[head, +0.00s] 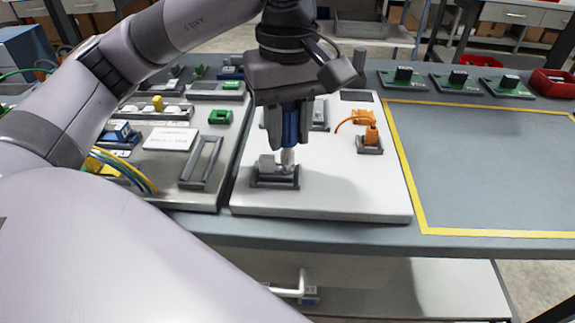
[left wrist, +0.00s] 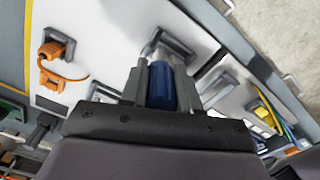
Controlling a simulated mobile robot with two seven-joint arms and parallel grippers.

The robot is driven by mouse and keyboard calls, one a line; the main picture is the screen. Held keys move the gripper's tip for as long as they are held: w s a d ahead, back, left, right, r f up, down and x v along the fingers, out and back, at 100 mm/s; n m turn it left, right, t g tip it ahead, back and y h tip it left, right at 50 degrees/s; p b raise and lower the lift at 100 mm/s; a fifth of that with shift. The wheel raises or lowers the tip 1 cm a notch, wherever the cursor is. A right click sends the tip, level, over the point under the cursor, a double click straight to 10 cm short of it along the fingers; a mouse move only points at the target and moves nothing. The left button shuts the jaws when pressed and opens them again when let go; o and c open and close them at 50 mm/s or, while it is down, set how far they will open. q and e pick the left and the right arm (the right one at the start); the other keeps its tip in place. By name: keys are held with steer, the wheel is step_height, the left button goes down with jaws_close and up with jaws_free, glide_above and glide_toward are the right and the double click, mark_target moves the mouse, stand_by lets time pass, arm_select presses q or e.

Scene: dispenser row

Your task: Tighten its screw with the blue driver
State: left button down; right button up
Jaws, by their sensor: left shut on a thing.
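My left gripper (head: 290,128) is shut on the blue driver (head: 291,122), which points down over the white board. The driver's metallic lower end (head: 288,157) is at a small grey fixture (head: 275,178) near the board's front left. The screw itself is too small or hidden to make out, and I cannot tell whether the tip touches it. In the left wrist view, the blue driver (left wrist: 161,88) sits between the two fingers of the left gripper (left wrist: 160,75), with its tip by the grey fixture (left wrist: 175,46). My right gripper is not in view.
The white board (head: 330,203) also carries an orange plug with a cable (head: 370,135) in a dark socket. A grey panel with parts (head: 170,175) lies to the left. A yellow-outlined area (head: 490,160) at right is clear. Several green boards (head: 458,83) and a red bin (head: 552,83) stand behind.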

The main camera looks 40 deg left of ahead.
arm_select(q)
steer(key=n, duration=0.6)
steer(key=shift+w+f+n, duration=0.1)
steer(key=shift+f+n, duration=0.2)
steer(key=shift+n, duration=1)
steer(key=shift+f+b, duration=0.15)
steer(key=shift+b, duration=0.2)
steer(key=shift+f+b, duration=0.4)
steer(key=shift+f, duration=0.05)
